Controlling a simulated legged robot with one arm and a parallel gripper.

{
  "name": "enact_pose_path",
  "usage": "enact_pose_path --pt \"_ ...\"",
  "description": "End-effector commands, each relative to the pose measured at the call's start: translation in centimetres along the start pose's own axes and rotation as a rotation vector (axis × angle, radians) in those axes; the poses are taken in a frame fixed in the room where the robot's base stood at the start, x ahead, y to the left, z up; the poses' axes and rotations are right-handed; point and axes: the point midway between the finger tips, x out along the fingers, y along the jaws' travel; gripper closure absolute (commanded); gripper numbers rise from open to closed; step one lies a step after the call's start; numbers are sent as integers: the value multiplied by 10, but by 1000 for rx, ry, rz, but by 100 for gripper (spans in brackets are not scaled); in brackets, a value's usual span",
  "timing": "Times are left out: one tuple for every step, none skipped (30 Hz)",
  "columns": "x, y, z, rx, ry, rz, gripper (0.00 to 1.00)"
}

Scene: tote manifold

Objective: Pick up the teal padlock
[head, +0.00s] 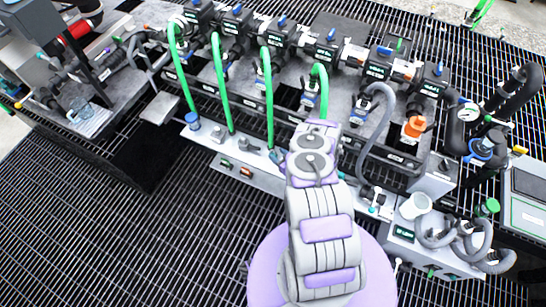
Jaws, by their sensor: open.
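My arm reaches up the middle of the head view from its lilac base. My gripper (318,131) is at its far end, over the front of the grey manifold bench, and is open. I see it from behind, so its fingertips are hard to make out. No teal padlock can be told for certain. A small teal-blue item (277,156) lies on the pale front ledge just left of my arm; it is too small to tell whether it is the padlock. My arm hides part of the ledge.
The manifold bench (283,98) carries several dark valve blocks with blue handles and green hoses (221,80). A grey hose (384,125) and an orange part (414,127) are at right. A white cup (414,206) stands front right. Open grating (130,245) lies at left.

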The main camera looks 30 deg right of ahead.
Motion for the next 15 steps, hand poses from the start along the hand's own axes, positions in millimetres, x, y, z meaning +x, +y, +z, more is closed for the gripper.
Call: enact_pose_path --pt "4 0 1 -2 1 -1 46" --pt "7 0 1 -3 0 -2 46" --pt "13 0 1 -4 1 -2 46" --pt "18 0 2 -4 1 -3 46" --pt "23 -1 2 -4 1 -4 46" --pt "29 0 2 -5 1 -3 46" --pt "34 0 2 -5 0 -3 46" --pt "38 0 2 -5 0 -3 46" --pt "44 0 2 -4 -1 -2 46" --pt "47 0 2 -4 -1 -3 46" --pt "50 -1 2 -4 0 -4 46" --pt "53 -1 2 -2 0 -3 46" --pt "55 -1 1 -1 0 -2 46" --pt "56 -1 1 0 0 -2 46" --pt "57 0 1 0 0 -1 46"
